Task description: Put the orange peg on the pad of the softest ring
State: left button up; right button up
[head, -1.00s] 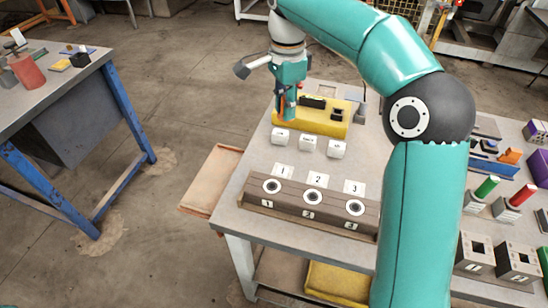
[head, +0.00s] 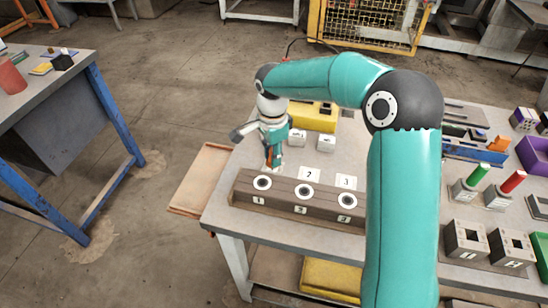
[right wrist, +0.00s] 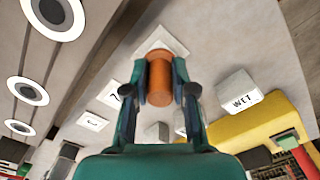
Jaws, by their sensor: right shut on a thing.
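My right gripper (head: 271,163) is shut on the orange peg (right wrist: 160,80), which points down over the white pad (right wrist: 160,42) behind ring 1. I cannot tell whether the peg touches that pad. In the head view the gripper mostly hides the pad. Pad 2 (head: 309,174) and pad 3 (head: 346,183) lie bare to its right. The brown block holds three black-and-white rings: ring 1 (head: 262,183), ring 2 (head: 305,191) and ring 3 (head: 347,200). Nothing visible tells which is softest. My left gripper is not in view.
White blocks (head: 326,143) stand behind the pads, one hidden by my gripper. A yellow holder (head: 316,117) is behind them.

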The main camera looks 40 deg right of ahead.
jog(key=shift+f, duration=0.85)
jog(key=o, duration=0.9)
jog(key=shift+o, duration=0.2)
notch_tip(320, 180, up, 12)
jog(key=shift+r, duration=0.1)
